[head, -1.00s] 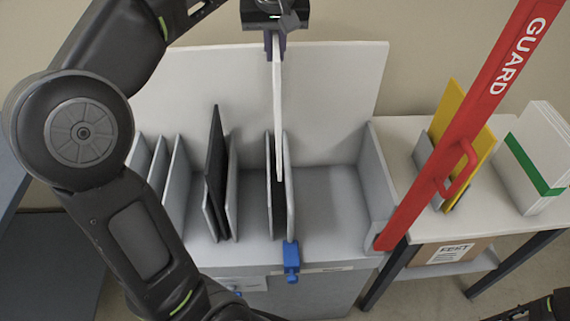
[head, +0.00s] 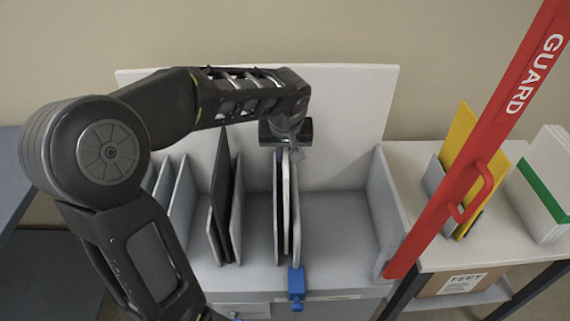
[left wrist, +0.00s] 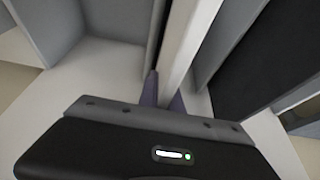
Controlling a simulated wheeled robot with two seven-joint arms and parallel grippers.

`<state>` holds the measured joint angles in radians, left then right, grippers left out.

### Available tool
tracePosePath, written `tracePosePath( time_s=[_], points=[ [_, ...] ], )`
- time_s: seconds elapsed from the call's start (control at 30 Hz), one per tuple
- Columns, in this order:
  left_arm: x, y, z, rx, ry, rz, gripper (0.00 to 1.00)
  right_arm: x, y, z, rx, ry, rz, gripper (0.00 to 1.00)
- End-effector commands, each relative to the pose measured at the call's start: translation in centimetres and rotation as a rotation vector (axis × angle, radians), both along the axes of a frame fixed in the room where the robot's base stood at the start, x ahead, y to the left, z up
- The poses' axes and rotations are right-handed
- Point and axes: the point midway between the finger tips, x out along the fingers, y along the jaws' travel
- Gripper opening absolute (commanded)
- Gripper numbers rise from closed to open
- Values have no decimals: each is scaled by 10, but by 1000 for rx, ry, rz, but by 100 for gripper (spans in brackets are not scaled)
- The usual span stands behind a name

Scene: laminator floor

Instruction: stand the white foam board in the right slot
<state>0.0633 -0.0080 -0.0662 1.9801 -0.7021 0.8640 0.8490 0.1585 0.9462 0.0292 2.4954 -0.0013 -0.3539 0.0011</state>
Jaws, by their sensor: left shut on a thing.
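The white foam board (head: 287,205) is upright and edge-on, between two closely spaced grey dividers (head: 297,215) of the rack. A dark face shows along the divider on its left. My left gripper (head: 287,150) is at the board's top, shut on it. The left wrist view shows the purple fingers (left wrist: 164,98) either side of the white board (left wrist: 188,45). The board's lower edge is low between the dividers; I cannot tell if it touches the slot floor. My right gripper is not in view.
A black board (head: 221,190) leans in another slot to the left. A blue clamp (head: 296,284) sits at the rack's front edge. A red guard bar (head: 465,175) slants up at the right. Beyond it stand a yellow board (head: 463,150) and a white-green block (head: 545,190).

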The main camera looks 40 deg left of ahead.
Motion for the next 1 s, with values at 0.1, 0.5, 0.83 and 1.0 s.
tracePosePath(
  time_s=[0.1, 0.5, 0.83, 1.0],
  points=[
    [0, 0, 0, 1, -1, 0, 0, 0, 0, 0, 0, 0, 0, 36],
    [-1, 0, -36, 1, 5, -2, 0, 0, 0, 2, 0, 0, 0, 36],
    [0, 0, -41, 0, -1, 0, 0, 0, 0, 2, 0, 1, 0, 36],
    [0, 0, -45, -1, -1, 0, 10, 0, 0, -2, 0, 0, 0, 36]
  ],
)
